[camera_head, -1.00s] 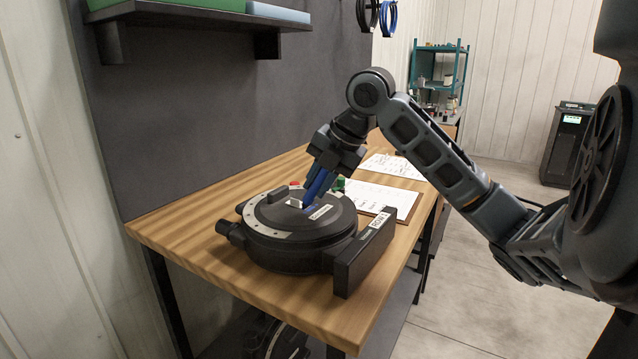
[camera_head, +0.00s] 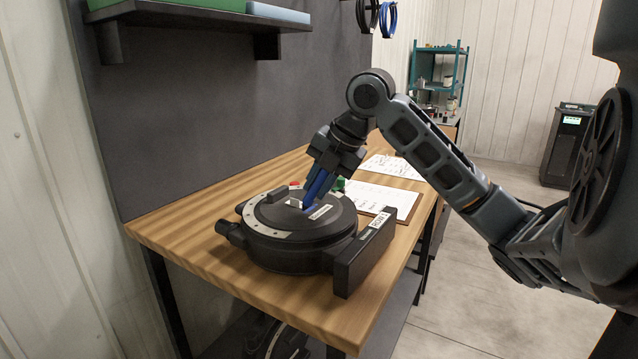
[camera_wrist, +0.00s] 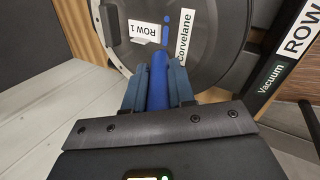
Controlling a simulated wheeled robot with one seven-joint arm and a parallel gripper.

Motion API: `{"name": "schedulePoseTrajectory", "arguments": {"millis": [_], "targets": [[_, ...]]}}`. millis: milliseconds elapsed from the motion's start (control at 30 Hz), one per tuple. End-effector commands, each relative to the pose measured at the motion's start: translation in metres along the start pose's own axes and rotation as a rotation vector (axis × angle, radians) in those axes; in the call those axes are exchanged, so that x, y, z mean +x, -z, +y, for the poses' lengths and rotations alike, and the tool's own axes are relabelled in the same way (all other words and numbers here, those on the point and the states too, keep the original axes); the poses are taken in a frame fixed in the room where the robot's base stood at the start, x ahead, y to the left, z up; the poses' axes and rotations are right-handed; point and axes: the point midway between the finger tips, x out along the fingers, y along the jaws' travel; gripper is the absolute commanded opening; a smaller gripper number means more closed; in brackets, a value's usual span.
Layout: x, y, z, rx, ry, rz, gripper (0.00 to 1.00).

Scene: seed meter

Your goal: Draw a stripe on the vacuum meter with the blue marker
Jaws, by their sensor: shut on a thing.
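The vacuum meter (camera_head: 275,250) is a round black device with a pale ring and a box on its right side, on the wooden table. My gripper (camera_head: 318,190) is over its top face, tilted down, and shut on the blue marker (camera_wrist: 157,82). In the wrist view the marker sits between the two fingers and points at the meter's face. A short blue mark (camera_wrist: 165,32) shows on the face just beyond the marker, between the "ROW 1" label (camera_wrist: 143,31) and the "Corvelane" label. I cannot tell whether the tip touches the face.
A clipboard with paper (camera_head: 380,197) lies behind the meter, with another sheet (camera_head: 392,166) beyond it. Small red and green items stand near the meter's far edge. A shelf (camera_head: 190,15) is on the dark wall. The table's front left is clear.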

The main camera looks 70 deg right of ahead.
Motion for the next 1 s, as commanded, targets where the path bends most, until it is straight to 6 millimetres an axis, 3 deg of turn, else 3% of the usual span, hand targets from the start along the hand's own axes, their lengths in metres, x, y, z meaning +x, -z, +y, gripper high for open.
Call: {"name": "schedulePoseTrajectory", "arguments": {"millis": [1000], "targets": [[0.0024,-0.0060,-0.0027,-0.001,0.000,0.000,0.00]]}}
